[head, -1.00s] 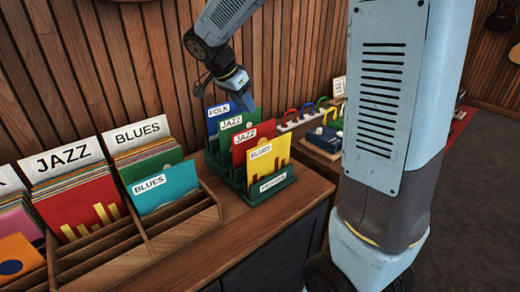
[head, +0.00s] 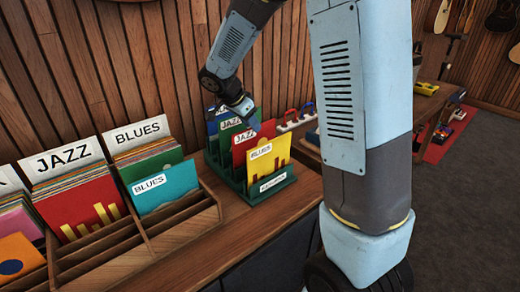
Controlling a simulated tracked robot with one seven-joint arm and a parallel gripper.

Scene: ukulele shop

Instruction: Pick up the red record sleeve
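A red record sleeve (head: 241,153) with a white JAZZ label stands in a green rack (head: 270,191) on the wooden counter. A yellow BLUES sleeve (head: 266,163) stands in front of it and covers part of it. A green JAZZ sleeve (head: 227,134) and a blue sleeve (head: 214,124) stand behind it. My gripper (head: 246,110) is just above the rack, near the tops of the green and red sleeves.
A wooden bin (head: 180,224) of records stands to the left, with another red sleeve (head: 84,207) bearing yellow bars. A wood-slat wall (head: 150,60) is behind. Coloured hooped items (head: 293,118) sit right of the rack. Bare counter (head: 245,225) lies in front.

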